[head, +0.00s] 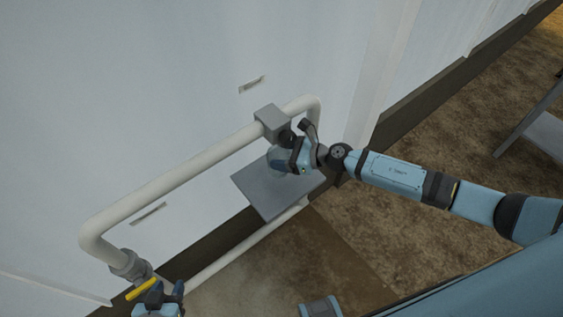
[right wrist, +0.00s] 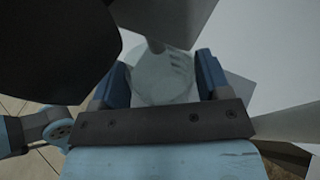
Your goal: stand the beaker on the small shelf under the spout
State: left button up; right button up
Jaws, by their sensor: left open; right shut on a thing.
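The clear beaker (right wrist: 160,82) is upright between the fingers of my right gripper (right wrist: 162,68), which is shut on it. In the head view, the right gripper (head: 281,161) is over the small grey shelf (head: 262,195) and hides most of the beaker (head: 274,153). I cannot tell whether the beaker's base touches the shelf. The spout is mostly hidden in the head view, below the grey block on the pipe; its grey end (right wrist: 155,45) shows over the beaker in the right wrist view. My left gripper (head: 166,288) is open beside the yellow valve handle (head: 141,289).
A white pipe (head: 190,172) with a grey block (head: 271,119) runs along the pale wall (head: 150,80), above and around the shelf. The wall is close behind the shelf. Brown floor (head: 430,150) lies open to the right.

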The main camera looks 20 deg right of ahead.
notch_tip(320, 180, down, 4)
jog(key=shift+r+b, duration=0.1)
jog(key=shift+b, duration=0.4)
jog(key=shift+w+f, duration=0.25)
jog(key=shift+f, duration=0.2)
jog(key=shift+f, duration=0.2)
jog(key=o, duration=1.2)
jog(key=shift+r, duration=0.15)
